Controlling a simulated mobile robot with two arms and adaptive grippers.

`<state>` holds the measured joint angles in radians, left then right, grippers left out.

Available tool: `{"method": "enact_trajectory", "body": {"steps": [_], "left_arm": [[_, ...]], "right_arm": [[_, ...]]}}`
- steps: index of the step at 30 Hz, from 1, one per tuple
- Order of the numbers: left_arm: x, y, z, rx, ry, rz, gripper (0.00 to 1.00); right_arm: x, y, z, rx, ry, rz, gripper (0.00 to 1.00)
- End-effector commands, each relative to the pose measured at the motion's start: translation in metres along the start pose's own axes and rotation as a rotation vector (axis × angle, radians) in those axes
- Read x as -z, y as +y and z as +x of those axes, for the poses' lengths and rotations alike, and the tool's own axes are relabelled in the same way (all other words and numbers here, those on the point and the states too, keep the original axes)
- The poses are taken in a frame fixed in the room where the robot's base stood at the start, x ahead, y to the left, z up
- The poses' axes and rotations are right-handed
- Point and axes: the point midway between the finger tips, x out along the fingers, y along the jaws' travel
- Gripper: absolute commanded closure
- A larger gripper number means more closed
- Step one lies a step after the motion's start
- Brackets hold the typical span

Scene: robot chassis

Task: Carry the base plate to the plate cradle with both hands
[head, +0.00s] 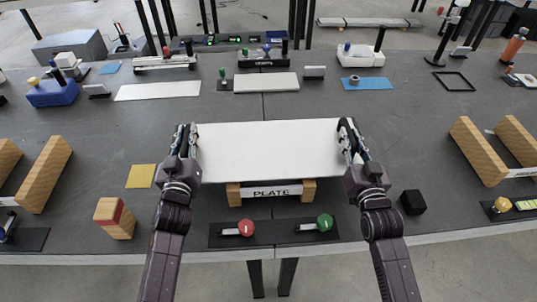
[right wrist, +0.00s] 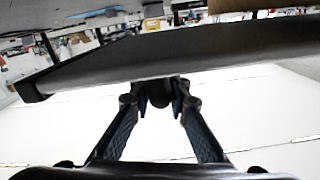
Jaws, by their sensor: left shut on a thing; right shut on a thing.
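The base plate (head: 268,148) is a wide, flat white plate in the middle of the head view. My left gripper (head: 187,140) is shut on its left end and my right gripper (head: 348,140) is shut on its right end. The plate looks level. The plate cradle, with its PLATE label (head: 271,192) and wooden blocks (head: 233,194), shows just below the plate's near edge. The plate hides the rest of the cradle, and I cannot tell whether the two touch. In the right wrist view my right gripper's fingers (right wrist: 160,105) show, but their grip is unclear.
Wooden blocks stand left (head: 45,174) and right (head: 480,152). A red-and-wood block (head: 114,217), a yellow square (head: 141,176) and a black cube (head: 413,202) lie beside my arms. In front is a dark strip with red (head: 246,227) and green (head: 325,222) knobs. Several items line the back.

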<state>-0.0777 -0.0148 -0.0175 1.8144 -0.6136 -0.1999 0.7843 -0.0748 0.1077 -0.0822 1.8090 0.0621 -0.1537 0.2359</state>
Motion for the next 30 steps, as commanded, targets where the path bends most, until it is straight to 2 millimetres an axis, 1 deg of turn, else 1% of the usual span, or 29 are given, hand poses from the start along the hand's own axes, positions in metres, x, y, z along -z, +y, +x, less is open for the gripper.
{"method": "enact_trajectory", "body": {"steps": [1,9,10,14,15,22,25,28,30], "left_arm": [[0.002,-0.002,0.001,0.001,0.011,-0.001,1.0],[-0.008,-0.004,0.001,0.001,0.011,-0.001,1.0],[-0.013,-0.006,0.0,0.006,0.0,-0.001,0.83],[-0.012,-0.005,0.0,0.005,0.0,-0.001,0.69],[-0.012,-0.005,0.0,0.004,0.0,0.0,0.67],[-0.012,-0.003,0.0,0.002,0.0,0.0,0.67],[-0.012,-0.003,-0.003,0.001,-0.001,0.0,0.67],[-0.013,-0.003,-0.012,0.002,-0.002,-0.001,0.67],[-0.014,-0.004,-0.023,0.002,-0.003,-0.001,0.67]], "right_arm": [[0.003,0.004,0.001,-0.005,0.014,0.0,1.0],[-0.007,0.006,0.001,-0.005,0.014,-0.001,1.0],[-0.013,0.007,0.0,-0.007,0.0,0.0,0.83],[-0.011,0.006,0.0,-0.007,0.001,-0.001,0.69],[-0.011,0.006,0.0,-0.006,0.001,-0.001,0.66],[-0.012,0.004,0.0,-0.003,0.001,0.0,0.66],[-0.012,0.004,0.0,-0.002,0.0,0.0,0.66],[-0.012,0.004,0.0,-0.002,0.0,0.0,0.66],[-0.012,0.004,0.0,-0.002,0.0,0.0,0.66]]}}
